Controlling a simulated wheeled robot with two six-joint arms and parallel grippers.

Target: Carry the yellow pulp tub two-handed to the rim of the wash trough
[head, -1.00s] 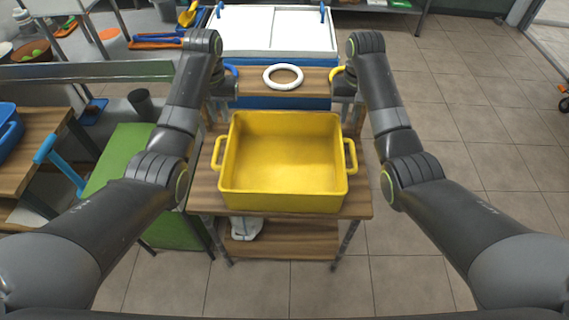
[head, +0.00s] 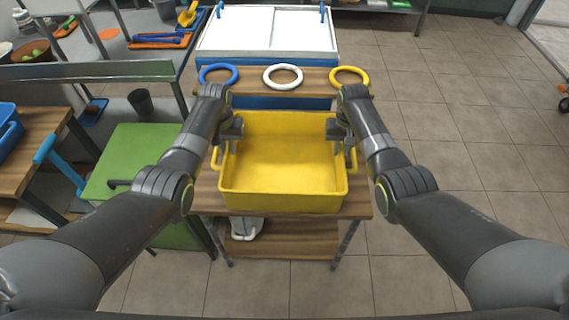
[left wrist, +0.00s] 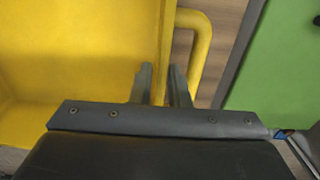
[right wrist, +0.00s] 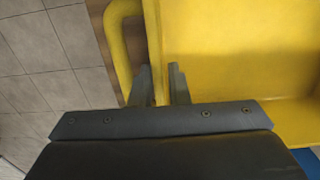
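The yellow pulp tub (head: 283,200) stands upright and empty on a small wooden table in the middle of the head view, with a loop handle on each side. My left gripper (head: 228,150) is at its left wall, toward the back. In the left wrist view the fingers (left wrist: 161,75) are apart, one on each side of the rim, beside the handle (left wrist: 203,45). My right gripper (head: 344,150) is placed likewise at the right wall; its fingers (right wrist: 160,75) straddle the rim. I cannot tell which fixture is the wash trough.
Blue (head: 218,74), white (head: 283,77) and yellow (head: 349,76) rings lie on a wooden shelf behind the tub. Beyond is a white-topped unit (head: 265,32). A green-topped table (head: 135,160) stands close on the left. Tiled floor (head: 470,160) is clear on the right.

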